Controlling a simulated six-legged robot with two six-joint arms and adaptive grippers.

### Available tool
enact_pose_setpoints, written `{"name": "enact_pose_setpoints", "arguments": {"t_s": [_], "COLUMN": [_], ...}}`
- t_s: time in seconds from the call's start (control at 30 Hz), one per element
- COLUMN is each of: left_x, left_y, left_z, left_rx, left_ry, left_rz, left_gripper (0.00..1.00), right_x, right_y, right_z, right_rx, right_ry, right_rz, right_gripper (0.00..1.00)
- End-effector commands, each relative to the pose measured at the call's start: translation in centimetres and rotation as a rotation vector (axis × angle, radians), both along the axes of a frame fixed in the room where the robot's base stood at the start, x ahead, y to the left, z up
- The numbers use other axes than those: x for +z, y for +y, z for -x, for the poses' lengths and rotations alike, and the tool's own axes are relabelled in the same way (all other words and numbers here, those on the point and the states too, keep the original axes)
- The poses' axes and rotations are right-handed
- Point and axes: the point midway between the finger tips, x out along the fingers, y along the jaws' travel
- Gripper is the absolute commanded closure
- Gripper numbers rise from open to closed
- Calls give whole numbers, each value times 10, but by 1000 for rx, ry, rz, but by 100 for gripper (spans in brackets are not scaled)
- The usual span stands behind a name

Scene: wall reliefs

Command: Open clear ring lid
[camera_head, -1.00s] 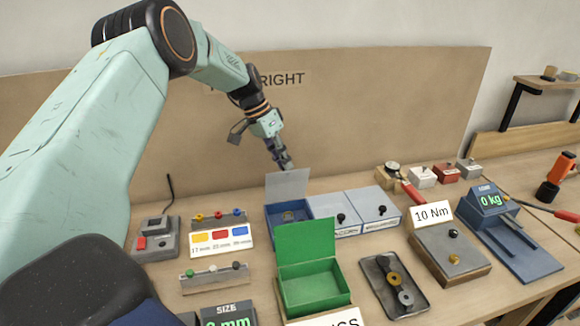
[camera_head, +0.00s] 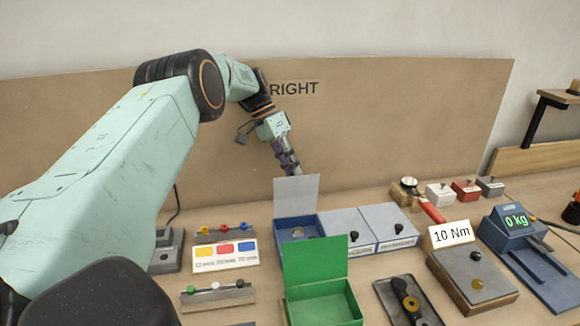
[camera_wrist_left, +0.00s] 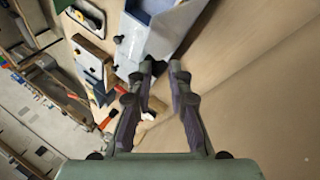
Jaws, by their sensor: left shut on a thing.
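The clear ring lid (camera_head: 296,196) is a pale, see-through panel standing upright at the back of an open blue box (camera_head: 283,238). A small ring-like piece (camera_head: 297,232) shows inside the box. My left gripper (camera_head: 294,168) reaches down from behind to the lid's top edge and is shut on it. In the left wrist view the fingertips (camera_wrist_left: 163,68) meet at the pale lid (camera_wrist_left: 172,38); the exact contact is hard to make out. My right gripper is not in view.
Two closed boxes with black knobs (camera_head: 347,230) stand right of the blue box. An open green box (camera_head: 318,306) stands in front. A brown board (camera_head: 400,130) stands behind.

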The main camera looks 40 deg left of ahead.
Motion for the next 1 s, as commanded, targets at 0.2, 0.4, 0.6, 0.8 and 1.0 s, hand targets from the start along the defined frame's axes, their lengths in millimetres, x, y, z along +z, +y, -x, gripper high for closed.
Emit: {"name": "enact_pose_setpoints", "arguments": {"t_s": [0.2, 0.4, 0.6, 0.8, 1.0], "left_x": [-17, -16, -16, -15, -15], "left_y": [-1, -1, -1, -1, -2], "left_z": [6, 5, 4, 3, 3], "left_rx": [-2, -2, -2, -3, -3], "left_ry": [32, 31, 28, 28, 28], "left_rz": [-5, -5, -4, -4, -3], "left_gripper": [100, 71, 70, 70, 70], "right_x": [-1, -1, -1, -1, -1], "right_y": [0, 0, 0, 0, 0], "right_z": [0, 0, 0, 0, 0], "right_rx": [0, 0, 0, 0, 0], "right_ry": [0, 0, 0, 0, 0], "right_rz": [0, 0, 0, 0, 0], "right_gripper": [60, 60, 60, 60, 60]}}
